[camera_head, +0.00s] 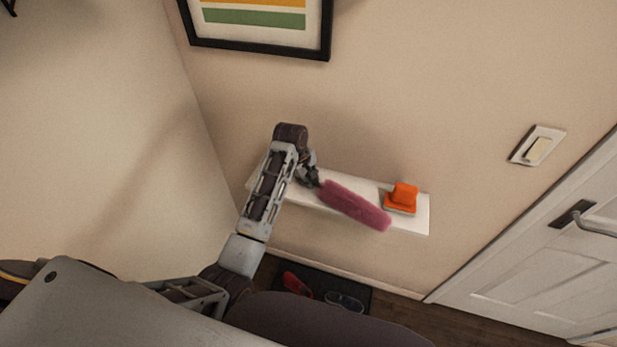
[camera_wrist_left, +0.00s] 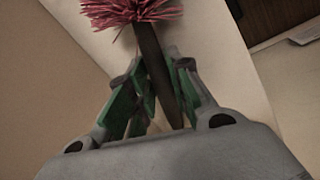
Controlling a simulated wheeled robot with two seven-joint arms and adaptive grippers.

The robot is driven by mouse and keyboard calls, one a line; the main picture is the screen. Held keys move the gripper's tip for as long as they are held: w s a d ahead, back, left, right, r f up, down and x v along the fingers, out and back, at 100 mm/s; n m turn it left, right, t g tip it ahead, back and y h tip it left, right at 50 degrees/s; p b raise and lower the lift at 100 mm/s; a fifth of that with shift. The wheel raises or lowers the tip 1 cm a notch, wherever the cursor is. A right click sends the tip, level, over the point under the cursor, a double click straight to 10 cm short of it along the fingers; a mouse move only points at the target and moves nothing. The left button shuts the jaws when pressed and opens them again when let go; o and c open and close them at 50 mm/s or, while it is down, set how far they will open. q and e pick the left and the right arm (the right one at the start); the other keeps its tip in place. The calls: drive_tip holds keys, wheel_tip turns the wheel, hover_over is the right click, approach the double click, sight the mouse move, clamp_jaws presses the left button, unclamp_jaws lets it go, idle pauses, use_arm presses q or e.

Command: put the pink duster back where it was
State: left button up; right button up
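The pink duster (camera_head: 354,205) is over the white wall shelf (camera_head: 418,214), its fluffy head pointing right and toward me. I cannot tell whether it touches the shelf. My left gripper (camera_head: 309,177) is at the duster's handle end, above the shelf's left part. In the left wrist view, the green-padded fingers of the left gripper (camera_wrist_left: 155,105) are on either side of the dark handle and appear closed on it. The duster's pink strands (camera_wrist_left: 125,10) show at the top of that view. My right gripper is in neither view.
An orange object (camera_head: 402,197) sits on the shelf's right part, close to the duster head. A framed picture (camera_head: 258,25) and a light switch (camera_head: 538,146) are on the wall. A white door (camera_head: 560,260) is at right. Shoes (camera_head: 345,300) lie on a dark floor mat below.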

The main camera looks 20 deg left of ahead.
use_arm(q)
drive_tip(key=o, duration=0.3)
drive_tip(key=shift+o, duration=0.2)
drive_tip(key=shift+r, duration=0.15)
drive_tip(key=shift+v, duration=0.95)
drive_tip(key=b+v, duration=0.1)
drive_tip(key=v, duration=0.9)
